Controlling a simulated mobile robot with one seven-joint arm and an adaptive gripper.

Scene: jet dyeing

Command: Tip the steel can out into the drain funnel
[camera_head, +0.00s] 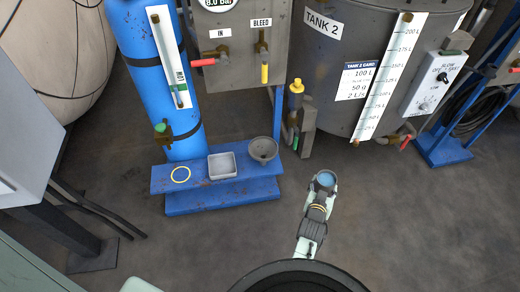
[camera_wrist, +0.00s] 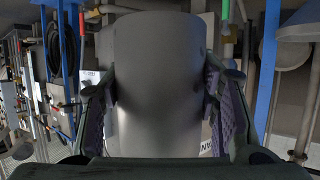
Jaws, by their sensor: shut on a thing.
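The steel can (camera_head: 326,181) is in my gripper (camera_head: 321,192), to the right of the blue stand in the head view. Its open top faces the head camera and shows blue liquid inside. In the wrist view the grey can (camera_wrist: 160,75) fills the middle, with one purple-padded finger against each side. The drain funnel (camera_head: 263,150) is a grey round bowl at the right end of the blue stand. The can is apart from the funnel, to its right and nearer to me.
A blue column (camera_head: 150,70) rises behind. Valves with a yellow-topped fitting (camera_head: 296,88) and Tank 2 (camera_head: 345,60) stand beyond. The floor around my gripper is clear.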

